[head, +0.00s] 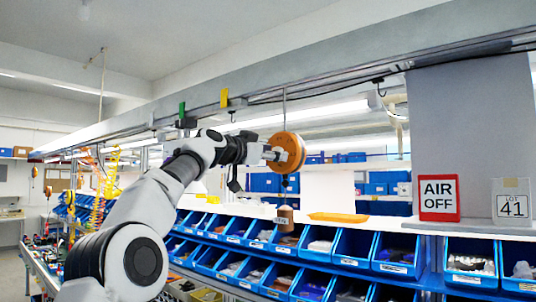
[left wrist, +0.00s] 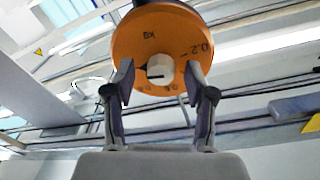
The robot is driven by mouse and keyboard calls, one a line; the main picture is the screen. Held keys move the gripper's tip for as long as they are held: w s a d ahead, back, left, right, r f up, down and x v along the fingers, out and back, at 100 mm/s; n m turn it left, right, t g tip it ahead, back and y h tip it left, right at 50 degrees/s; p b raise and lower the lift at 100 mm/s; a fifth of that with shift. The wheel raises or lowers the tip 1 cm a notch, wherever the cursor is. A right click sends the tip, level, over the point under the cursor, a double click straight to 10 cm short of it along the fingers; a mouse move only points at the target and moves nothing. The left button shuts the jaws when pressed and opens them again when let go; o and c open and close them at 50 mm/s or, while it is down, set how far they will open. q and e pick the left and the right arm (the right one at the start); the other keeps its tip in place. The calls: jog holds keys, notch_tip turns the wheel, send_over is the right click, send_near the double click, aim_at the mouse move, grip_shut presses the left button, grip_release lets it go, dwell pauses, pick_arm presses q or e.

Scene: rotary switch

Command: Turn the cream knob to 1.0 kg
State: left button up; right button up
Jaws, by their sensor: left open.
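An orange round dial (head: 296,141) hangs from a thin rod in the head view; my arm covers part of its face. In the left wrist view, the dial (left wrist: 130,45) fills the top middle, with a small cream knob (left wrist: 160,66) at its centre. A dark pointer mark on the knob points left in that view. The marks "kg" and "0.2" show on the face, rotated; other marks are partly hidden. My left gripper (head: 272,153) is at the dial's face. In the wrist view, its open fingers (left wrist: 160,82) stand on either side of the knob, apart from it.
A brown weight (head: 285,216) hangs below the dial. Blue bins (head: 352,246) with small parts line the shelf beneath. An orange tray (head: 338,217), a red-framed "AIR OFF" sign (head: 439,198) and a "LOT 41" sign (head: 512,202) stand on the ledge. An overhead rail runs above.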

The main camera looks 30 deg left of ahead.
pick_arm(q)
jog(key=s+a, duration=0.1)
jog(key=s, duration=0.6)
jog(key=shift+f, duration=0.25)
jog(key=shift+s, duration=0.15)
